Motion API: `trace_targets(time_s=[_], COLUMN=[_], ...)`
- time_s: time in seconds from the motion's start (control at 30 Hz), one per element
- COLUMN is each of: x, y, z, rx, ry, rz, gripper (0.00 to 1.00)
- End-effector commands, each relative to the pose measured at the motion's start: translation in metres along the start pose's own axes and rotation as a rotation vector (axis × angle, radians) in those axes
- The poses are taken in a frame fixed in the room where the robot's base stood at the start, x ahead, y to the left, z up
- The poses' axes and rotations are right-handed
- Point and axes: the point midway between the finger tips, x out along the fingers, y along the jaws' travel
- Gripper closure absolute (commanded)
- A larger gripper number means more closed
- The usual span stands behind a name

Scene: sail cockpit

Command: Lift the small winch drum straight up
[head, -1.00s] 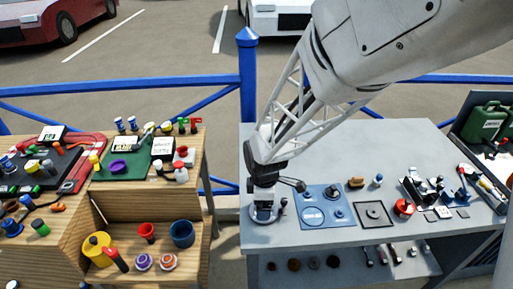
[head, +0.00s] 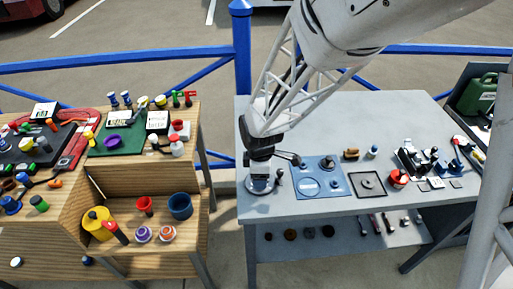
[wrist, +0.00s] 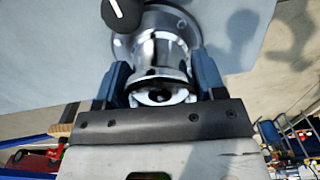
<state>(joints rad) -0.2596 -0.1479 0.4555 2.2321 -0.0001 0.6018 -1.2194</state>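The small winch drum (wrist: 160,62) is a shiny chrome spool, standing on a round base plate on the grey table. In the wrist view it fills the space between the two blue fingers of my gripper (wrist: 160,78), one on each side. I cannot tell whether both fingers press on it or a thin gap is left. In the head view my gripper (head: 260,158) points down over the drum at the table's left end. It hides most of the drum; the round base (head: 260,187) shows below. The drum looks upright and seated.
A dark-knobbed lever (wrist: 122,12) stands close beside the drum. A blue panel (head: 320,178) lies to the right on the grey table (head: 400,125), then a dark square plate (head: 368,184) and a red item (head: 398,178). A wooden bench (head: 150,200) with many objects stands left, across a gap.

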Motion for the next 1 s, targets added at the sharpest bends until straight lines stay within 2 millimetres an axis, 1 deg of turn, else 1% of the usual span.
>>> trace_targets(time_s=[0.03, 0.1, 0.13, 0.37, 0.57, 0.77, 1.0], x=[0.0, 0.0, 0.0, -0.001, -0.009, -0.032, -0.069], y=[0.0, 0.0, 0.0, 0.0, 0.001, 0.001, 0.0], z=[0.0, 0.0, 0.0, 0.0, 0.0, 0.0, 0.0], rx=[0.0, 0.0, 0.0, 0.0, 0.0, 0.0, 0.0], ry=[0.0, 0.0, 0.0, 0.0, 0.001, 0.001, 0.001], rz=[0.0, 0.0, 0.0, 0.001, 0.002, 0.004, 0.002], gripper=[0.55, 0.66, 0.67, 0.67, 0.67, 0.67, 0.67])
